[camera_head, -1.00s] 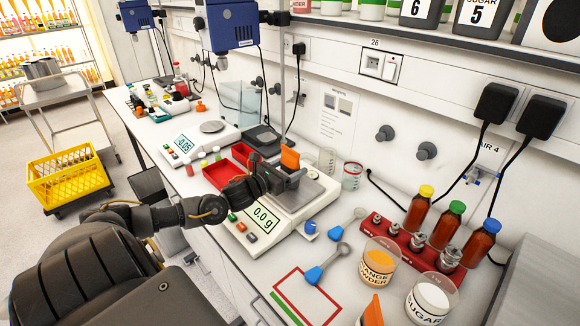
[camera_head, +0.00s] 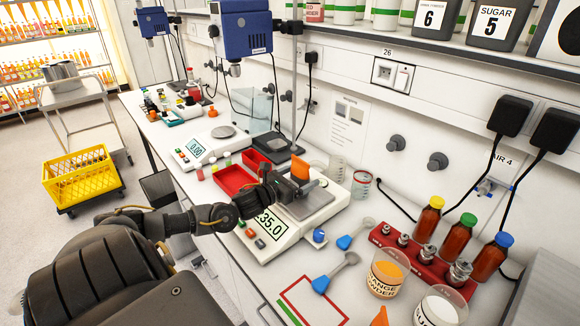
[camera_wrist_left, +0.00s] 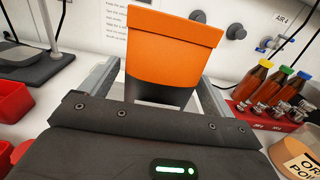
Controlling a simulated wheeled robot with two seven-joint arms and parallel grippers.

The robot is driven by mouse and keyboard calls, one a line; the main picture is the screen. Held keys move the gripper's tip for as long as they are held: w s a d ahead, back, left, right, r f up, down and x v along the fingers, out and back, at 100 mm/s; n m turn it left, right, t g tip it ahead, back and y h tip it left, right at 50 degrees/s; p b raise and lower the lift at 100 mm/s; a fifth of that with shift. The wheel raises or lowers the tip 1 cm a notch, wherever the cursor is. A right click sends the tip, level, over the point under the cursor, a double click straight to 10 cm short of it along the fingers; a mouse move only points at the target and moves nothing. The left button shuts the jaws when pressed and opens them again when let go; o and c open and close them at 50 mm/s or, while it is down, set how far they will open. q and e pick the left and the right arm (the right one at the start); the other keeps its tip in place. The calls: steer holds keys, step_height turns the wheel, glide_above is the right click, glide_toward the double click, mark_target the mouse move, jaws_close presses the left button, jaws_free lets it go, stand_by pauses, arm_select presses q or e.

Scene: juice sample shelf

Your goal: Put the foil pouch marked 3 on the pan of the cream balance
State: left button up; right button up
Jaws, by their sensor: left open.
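The foil pouch shows as an orange-topped packet (camera_head: 301,169) standing at the cream balance (camera_head: 262,243); its number is not visible. In the left wrist view the pouch (camera_wrist_left: 172,52) stands upright between my fingers. My left gripper (camera_head: 292,187) is open around it, with a finger on each side and a gap visible at the right. The pouch's foot is hidden by my gripper, but the balance display reads 35.0. The grey pan (camera_head: 309,203) shows beside the gripper. My right gripper is not in view.
A red tray (camera_head: 234,180) lies left of my gripper. A blue-handled scoop (camera_head: 328,279) and beakers of orange powder (camera_head: 385,284) and sugar (camera_head: 436,310) stand to the right. A red rack (camera_head: 410,252) holds bottles. A second balance (camera_head: 204,151) stands farther back.

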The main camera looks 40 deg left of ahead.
arm_select(q)
steer(key=shift+s+f, duration=0.2)
steer(key=shift+s, duration=0.25)
steer(key=s, duration=0.3)
steer(key=s+b, duration=0.1)
steer(key=s, duration=0.2)
steer(key=s+a, duration=0.1)
steer(key=s, duration=0.2)
steer(key=shift+s+r+b, duration=0.1)
steer(key=shift+s+b, duration=0.2)
steer(key=shift+s, duration=0.7)
